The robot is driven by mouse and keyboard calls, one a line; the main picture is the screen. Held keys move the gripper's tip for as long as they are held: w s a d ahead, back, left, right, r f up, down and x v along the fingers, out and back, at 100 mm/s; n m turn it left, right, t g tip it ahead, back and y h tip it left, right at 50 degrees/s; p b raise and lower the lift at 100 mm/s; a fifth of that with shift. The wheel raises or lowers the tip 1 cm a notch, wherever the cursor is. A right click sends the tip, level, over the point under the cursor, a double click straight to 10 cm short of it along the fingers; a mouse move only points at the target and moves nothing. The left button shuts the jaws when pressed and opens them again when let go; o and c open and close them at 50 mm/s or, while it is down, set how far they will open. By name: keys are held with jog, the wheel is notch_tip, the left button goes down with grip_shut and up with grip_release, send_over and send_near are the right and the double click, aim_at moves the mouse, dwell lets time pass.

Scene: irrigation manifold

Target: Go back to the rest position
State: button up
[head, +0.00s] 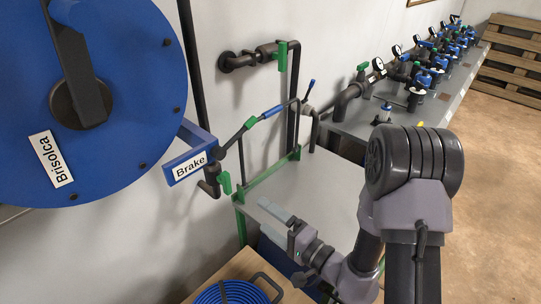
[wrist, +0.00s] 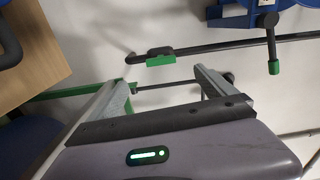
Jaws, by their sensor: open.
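My gripper (head: 274,211) is in front of the grey metal table (head: 318,186) in the head view, at the table's near left. In the wrist view my gripper (wrist: 163,84) shows two pale grey fingers standing apart with nothing between them. No held object shows in either view. My dark and grey arm reaches in from the lower right of the head view.
A large blue reel (head: 130,95) and the blue Brake bracket (head: 190,165) stand at left. Pipes with green handles (head: 282,55) run along the wall. A coiled blue hose (head: 232,292) lies below. Gauges and valves line a long bench (head: 450,105); open floor is right.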

jog(key=s+a+r+n+g, duration=0.3)
jog(key=s+r+g, duration=0.3)
jog(key=s, duration=0.2)
jog(key=s+a+r+n+g, duration=0.35)
jog(key=s+r+g, duration=0.2)
jog(key=s, duration=0.25)
jog(key=s+d+f+t+h, duration=0.1)
jog(key=s+d+h, duration=0.2)
jog(key=d+h, duration=0.15)
jog(key=s+d+t+h, duration=0.1)
jog(key=s+d+h, duration=0.25)
jog(key=d, duration=0.25)
jog(key=w+d+r+m+t+h, duration=0.2)
jog(key=d+r+m+t+h, duration=0.1)
jog(key=d, duration=0.4)
jog(key=shift+w+r+h, duration=0.2)
jog(key=shift+r+h, duration=0.1)
jog(key=shift+r, duration=0.15)
jog(key=shift+d+t, duration=0.1)
jog(key=shift+t, duration=0.15)
